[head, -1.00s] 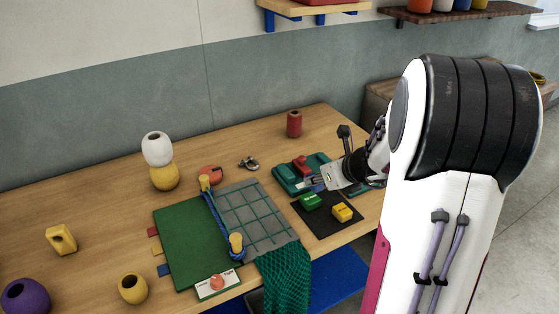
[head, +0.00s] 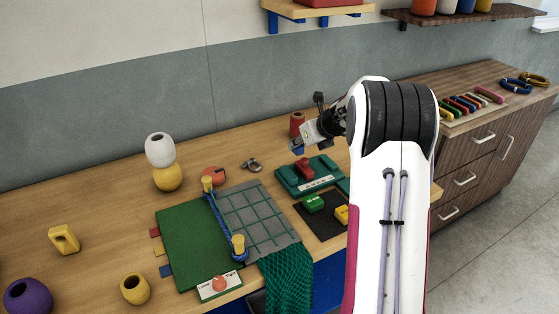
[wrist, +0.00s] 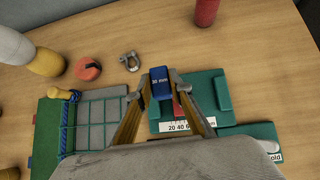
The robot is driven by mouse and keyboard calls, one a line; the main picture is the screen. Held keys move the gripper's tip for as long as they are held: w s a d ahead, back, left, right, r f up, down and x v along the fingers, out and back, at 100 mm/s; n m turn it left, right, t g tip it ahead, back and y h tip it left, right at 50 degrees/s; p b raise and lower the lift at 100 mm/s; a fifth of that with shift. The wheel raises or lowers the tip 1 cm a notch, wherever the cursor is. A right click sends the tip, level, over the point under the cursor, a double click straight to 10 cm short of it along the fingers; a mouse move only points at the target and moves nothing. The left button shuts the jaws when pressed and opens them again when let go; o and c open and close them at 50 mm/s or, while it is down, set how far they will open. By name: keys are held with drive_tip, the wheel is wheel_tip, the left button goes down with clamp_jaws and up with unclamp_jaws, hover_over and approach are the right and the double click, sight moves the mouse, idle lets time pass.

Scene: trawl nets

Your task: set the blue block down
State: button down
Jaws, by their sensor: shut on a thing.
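The blue block (wrist: 160,83), marked "30 mm", is between the fingertips of my gripper (wrist: 160,88) in the wrist view. In the head view, my gripper (head: 302,143) is shut on the blue block (head: 296,146) and holds it raised above the table, behind the green tray. The green tray (head: 292,186) has a red block (head: 304,168) in it and a white label strip with numbers at its front.
A black mat (head: 324,228) bears a green block (head: 314,203) and a yellow block (head: 341,214). A red cylinder (head: 297,120) stands behind my gripper. A grey netted board (head: 255,215) with a blue rope lies left. Bare wood (head: 235,140) shows at the back.

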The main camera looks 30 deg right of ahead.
drive_tip(key=w+f, duration=0.1)
drive_tip(key=w, duration=1.1)
drive_tip(key=shift+h, duration=0.3)
drive_tip(key=shift+s+d+f, duration=0.1)
drive_tip(key=shift+f, duration=0.05)
drive_tip(key=shift+f, duration=3)
drive_tip(key=shift+f, duration=1.9)
drive_tip(key=shift+f, duration=0.1)
drive_tip(key=c, duration=1.8)
unclamp_jaws()
drive_tip(key=shift+r, duration=0.25)
